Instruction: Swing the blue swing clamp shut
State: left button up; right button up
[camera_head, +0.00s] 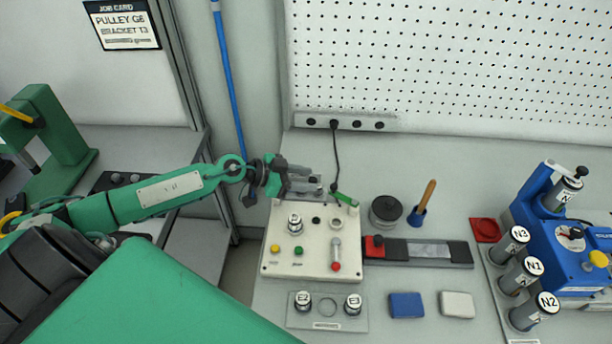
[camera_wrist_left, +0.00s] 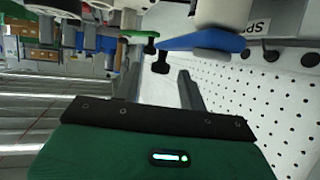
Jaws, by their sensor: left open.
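My left gripper (camera_head: 314,179) is open above the back left corner of the cream fixture box (camera_head: 276,255). In the left wrist view, its two fingers (camera_wrist_left: 160,88) stand apart with nothing clearly between them. A blue bar (camera_wrist_left: 205,41), which looks like the blue swing clamp, shows just beyond the fingertips, beside a pale cylinder (camera_wrist_left: 222,12). In the head view I cannot make out this bar; the gripper probably covers it. A green bar with a dark tip (camera_wrist_left: 140,36) lies left of the blue one, and a green lever (camera_head: 345,199) shows at the box's back edge. My right gripper is not in view.
A black round container (camera_head: 386,211) and a wooden-handled tool (camera_head: 424,200) stand right of the box. A tray with two labelled cylinders (camera_head: 327,325) lies in front. A blue machine (camera_head: 560,235) stands far right. A pegboard (camera_head: 450,65) rises behind.

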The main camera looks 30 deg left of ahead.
pick_arm(q)
jog(key=shift+w+d+f, duration=0.1)
jog(key=shift+w+d, duration=0.15)
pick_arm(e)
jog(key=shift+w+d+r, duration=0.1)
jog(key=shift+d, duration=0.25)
pick_arm(q)
jog(key=shift+c, duration=0.2)
grip_shut()
